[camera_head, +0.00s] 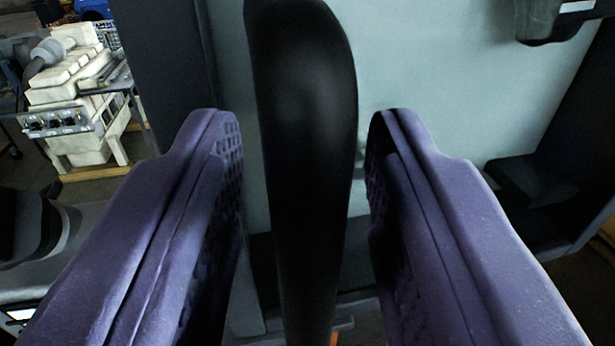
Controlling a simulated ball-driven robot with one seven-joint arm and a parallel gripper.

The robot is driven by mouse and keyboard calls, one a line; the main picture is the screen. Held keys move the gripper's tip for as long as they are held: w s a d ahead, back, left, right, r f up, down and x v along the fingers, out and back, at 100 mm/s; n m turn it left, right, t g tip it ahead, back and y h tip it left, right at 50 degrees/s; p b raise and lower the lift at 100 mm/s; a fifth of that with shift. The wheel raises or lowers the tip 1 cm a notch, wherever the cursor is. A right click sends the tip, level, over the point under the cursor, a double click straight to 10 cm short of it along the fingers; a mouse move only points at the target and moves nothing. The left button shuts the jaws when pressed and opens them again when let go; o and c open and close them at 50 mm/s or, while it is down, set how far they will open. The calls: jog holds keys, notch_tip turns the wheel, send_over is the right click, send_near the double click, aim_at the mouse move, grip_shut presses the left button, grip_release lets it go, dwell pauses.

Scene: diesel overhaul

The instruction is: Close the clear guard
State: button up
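My gripper (306,150) is open, with its two purple padded fingers at left and right. A thick black handle (307,110) stands upright between the fingers, with a visible gap on each side. Behind it is a pale, see-through panel (430,90) in a dark frame (168,75), which looks like the clear guard. The lower end of the handle runs out of the picture at the bottom, so what it joins is hidden.
A cream-coloured engine (75,90) stands on a wooden base at the far left. A dark fitting (550,20) is at the top right, and a dark block (530,180) is at the right. A rounded black part (28,228) is at the lower left.

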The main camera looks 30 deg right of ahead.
jog(key=shift+w, duration=0.1)
jog(key=b+v, duration=0.2)
jog(key=v, duration=0.6)
jog(key=shift+f, duration=0.2)
jog(key=s+d+f+n+y+b, duration=0.1)
jog(key=s+f+n+y+b, duration=0.1)
jog(key=f+b, duration=0.6)
jog(key=s+d+f+n+y+b, duration=0.2)
jog(key=f+n+y+b, duration=0.2)
jog(key=b, duration=1.1)
jog(key=shift+s+d+f+y+b, duration=0.35)
jog(key=shift+f+y, duration=1.15)
jog(key=shift+f, duration=1.15)
